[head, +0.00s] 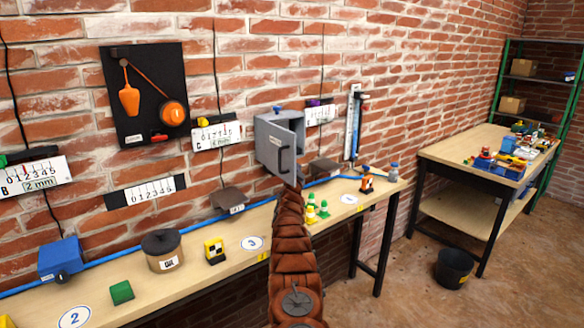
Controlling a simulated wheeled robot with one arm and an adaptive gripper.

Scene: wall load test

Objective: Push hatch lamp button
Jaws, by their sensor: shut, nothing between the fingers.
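A grey hatch box (268,140) is on the brick wall. A small blue part (277,109) sits on top of the box. No lamp button can be made out; the door hides part of the inside. My brown segmented arm reaches up from the bottom middle. My gripper (297,184) is a small, narrow shut tip at the arm's far end, close below the door's lower edge in the picture. Whether it touches the door cannot be told. Nothing shows held in it.
The bench (190,277) along the wall holds a round brown canister (162,252), a green block (121,292), a yellow block (215,250) and small cones (318,210). Another table (455,150) is at the right; a bucket (454,267) stands on the floor.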

